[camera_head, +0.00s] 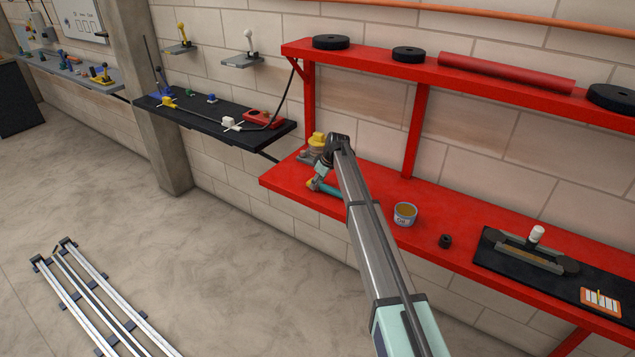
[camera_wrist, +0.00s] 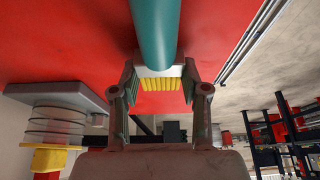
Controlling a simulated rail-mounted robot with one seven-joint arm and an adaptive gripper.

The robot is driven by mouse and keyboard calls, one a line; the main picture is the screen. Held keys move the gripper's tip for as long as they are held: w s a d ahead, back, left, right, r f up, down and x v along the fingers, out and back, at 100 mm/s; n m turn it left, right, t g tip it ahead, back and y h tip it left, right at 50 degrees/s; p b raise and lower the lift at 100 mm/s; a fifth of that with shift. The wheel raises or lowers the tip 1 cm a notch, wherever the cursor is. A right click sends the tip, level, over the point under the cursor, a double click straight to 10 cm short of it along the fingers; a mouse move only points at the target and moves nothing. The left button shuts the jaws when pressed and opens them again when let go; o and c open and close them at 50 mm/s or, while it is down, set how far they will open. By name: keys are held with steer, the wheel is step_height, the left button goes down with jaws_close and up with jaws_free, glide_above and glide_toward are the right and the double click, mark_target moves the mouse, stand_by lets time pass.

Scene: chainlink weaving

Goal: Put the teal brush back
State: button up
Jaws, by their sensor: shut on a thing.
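The teal brush (camera_head: 328,189) is on or just above the lower red shelf, near its left end. In the wrist view its thick teal handle (camera_wrist: 155,30) runs away from my gripper, with a pale collar and yellow bristles (camera_wrist: 161,84) between the fingers. My gripper (camera_wrist: 160,78) is shut on the brush at its bristle end; it also shows in the head view (camera_head: 319,178), pointing down. Whether the handle touches the shelf is hard to tell. An open tin (camera_head: 405,214) with amber contents stands on the shelf to the right of the brush.
A yellow-topped device (camera_head: 317,141) stands close behind my gripper; its clear cylinder (camera_wrist: 55,125) shows in the wrist view. A small black part (camera_head: 445,241) and a black mat (camera_head: 491,263) lie farther right. The upper red shelf (camera_head: 375,60) overhangs behind.

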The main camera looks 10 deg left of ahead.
steer(key=shift+f, duration=0.1)
steer(key=o, duration=1.1)
steer(key=shift+o, duration=0.2)
